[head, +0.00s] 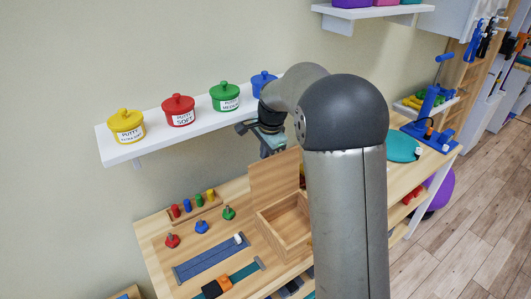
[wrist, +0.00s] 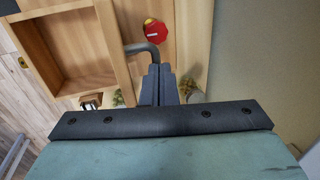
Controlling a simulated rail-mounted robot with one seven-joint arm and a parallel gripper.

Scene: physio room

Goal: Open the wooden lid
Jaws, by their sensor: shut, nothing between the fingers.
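The wooden box (head: 283,236) stands on the wooden table, and its inside is open to view. Its wooden lid (head: 272,176) stands raised, about upright, along the back of the box. In the wrist view, the open box (wrist: 62,45) is at the upper left, and a curved grey handle (wrist: 147,48) lies close to my fingertips. My gripper (head: 268,152) is behind the raised lid's upper edge, partly hidden by my arm. In the wrist view, my gripper (wrist: 160,72) has its fingers together, with nothing between them. I cannot tell whether they touch the handle.
A white shelf (head: 150,140) above holds putty pots: yellow (head: 126,125), red (head: 179,111), green (head: 225,97) and blue (head: 262,82). Left of the box lie a peg rack (head: 194,207), colored knobs and a blue strap board (head: 208,259). My arm hides the table's middle right.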

